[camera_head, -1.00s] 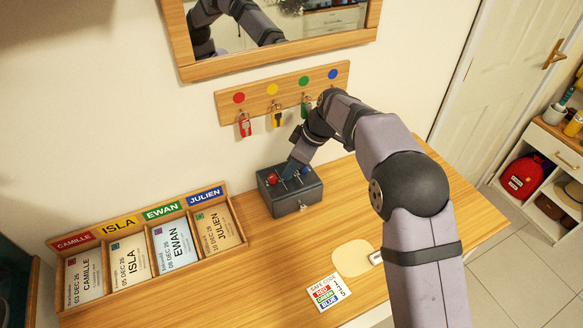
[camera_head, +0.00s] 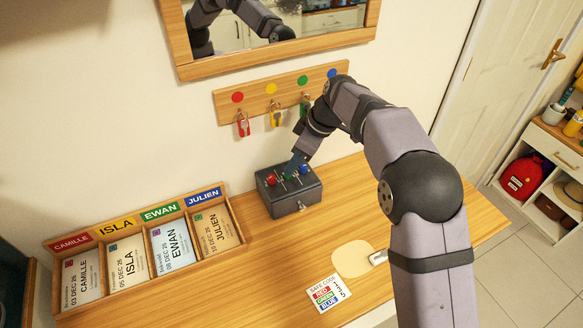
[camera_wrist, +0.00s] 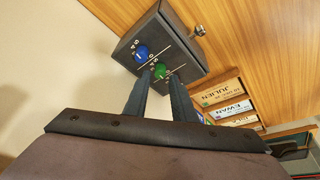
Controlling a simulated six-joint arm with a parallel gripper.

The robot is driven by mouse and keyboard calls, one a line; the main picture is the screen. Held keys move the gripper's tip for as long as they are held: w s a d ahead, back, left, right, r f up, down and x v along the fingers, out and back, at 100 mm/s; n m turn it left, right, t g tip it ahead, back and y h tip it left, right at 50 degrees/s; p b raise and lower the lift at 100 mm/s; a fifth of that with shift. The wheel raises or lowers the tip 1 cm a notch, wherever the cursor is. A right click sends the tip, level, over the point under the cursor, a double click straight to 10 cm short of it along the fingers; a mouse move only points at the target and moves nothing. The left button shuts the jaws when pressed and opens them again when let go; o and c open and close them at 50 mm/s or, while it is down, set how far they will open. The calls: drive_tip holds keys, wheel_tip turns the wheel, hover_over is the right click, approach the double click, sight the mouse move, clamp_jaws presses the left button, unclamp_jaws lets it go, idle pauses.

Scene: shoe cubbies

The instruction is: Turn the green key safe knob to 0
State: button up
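The dark grey key safe (camera_head: 289,196) stands on the wooden table below the key hooks. Its top carries a red knob (camera_head: 271,181), a green knob (camera_head: 289,177) and a blue knob (camera_head: 304,169). The green knob also shows in the wrist view (camera_wrist: 160,72), and so does the blue knob (camera_wrist: 141,52). My gripper (camera_wrist: 162,78) is open, its fingertips apart on either side of the green knob's near edge. I cannot tell whether they touch it. In the wrist view the red knob is hidden. The dial digits are too small to read surely.
A safe code card (camera_head: 328,292) lies at the table's front, beside a pale rounded tag (camera_head: 353,259). A name-card rack (camera_head: 150,270) stands left of the safe. A key rack (camera_head: 282,97) hangs above on the wall.

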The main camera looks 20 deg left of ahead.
drive_tip(key=v, duration=0.4)
drive_tip(key=shift+r, duration=0.1)
